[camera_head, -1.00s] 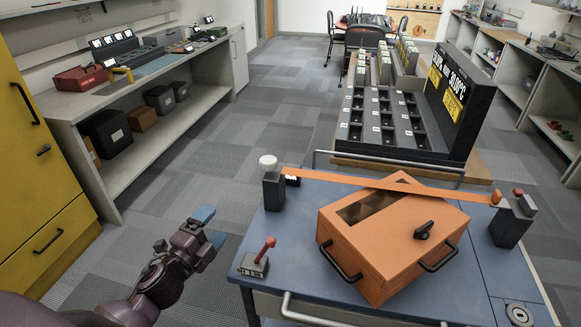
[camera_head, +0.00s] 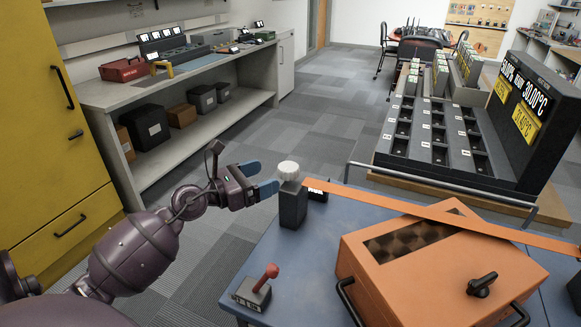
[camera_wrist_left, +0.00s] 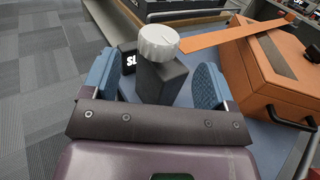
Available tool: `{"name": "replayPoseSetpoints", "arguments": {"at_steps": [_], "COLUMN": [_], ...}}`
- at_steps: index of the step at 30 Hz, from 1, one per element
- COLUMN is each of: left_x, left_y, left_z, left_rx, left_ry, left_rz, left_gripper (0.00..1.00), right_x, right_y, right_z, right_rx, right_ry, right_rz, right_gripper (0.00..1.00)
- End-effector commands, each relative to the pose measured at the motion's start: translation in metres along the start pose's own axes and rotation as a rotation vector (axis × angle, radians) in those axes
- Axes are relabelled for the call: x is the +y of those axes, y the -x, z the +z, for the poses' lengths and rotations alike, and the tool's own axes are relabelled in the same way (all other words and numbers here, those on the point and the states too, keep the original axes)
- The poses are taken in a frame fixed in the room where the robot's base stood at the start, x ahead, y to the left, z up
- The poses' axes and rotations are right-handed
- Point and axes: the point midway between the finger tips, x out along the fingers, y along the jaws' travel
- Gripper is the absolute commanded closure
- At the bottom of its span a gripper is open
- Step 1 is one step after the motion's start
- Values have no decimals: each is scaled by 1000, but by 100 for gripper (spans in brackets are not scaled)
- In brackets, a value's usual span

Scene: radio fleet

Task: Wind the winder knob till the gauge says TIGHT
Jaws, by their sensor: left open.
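The white ribbed winder knob (camera_head: 289,171) sits on top of a dark upright post (camera_head: 293,206) at the table's left corner. My left gripper (camera_head: 259,179) is open and empty just left of the knob. In the left wrist view the knob (camera_wrist_left: 158,43) shows ahead, between the lines of the two blue fingers (camera_wrist_left: 155,82), with the post below it. The fingers do not grip it. The small black gauge (camera_head: 316,188) stands beside the post. In the left wrist view the gauge (camera_wrist_left: 130,62) shows "SL", the rest hidden by the post. My right gripper is not in view.
An orange strap (camera_head: 420,209) runs from the post to the right, above an orange box (camera_head: 440,262) with a black handle. A red-knobbed lever (camera_head: 256,287) stands at the blue table's (camera_head: 300,262) front left. The floor left of the table is clear.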

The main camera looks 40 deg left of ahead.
Motion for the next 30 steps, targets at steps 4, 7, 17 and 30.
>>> {"name": "replayPoseSetpoints", "arguments": {"at_steps": [4, 7, 17, 30], "left_x": [-1, 0, 0, 0], "left_y": [-26, -41, -73, -76], "left_z": [2, 1, 0, -1], "left_rx": [-4, -4, -2, 0], "left_ry": [1, 4, 5, 5], "left_rz": [-1, 0, 0, 0], "left_gripper": [20, 20, 20, 31], "right_x": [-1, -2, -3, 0], "right_y": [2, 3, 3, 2], "right_z": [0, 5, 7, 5], "right_rx": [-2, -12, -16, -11], "right_ry": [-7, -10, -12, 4], "right_rz": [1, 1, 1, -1], "right_gripper": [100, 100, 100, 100]}}
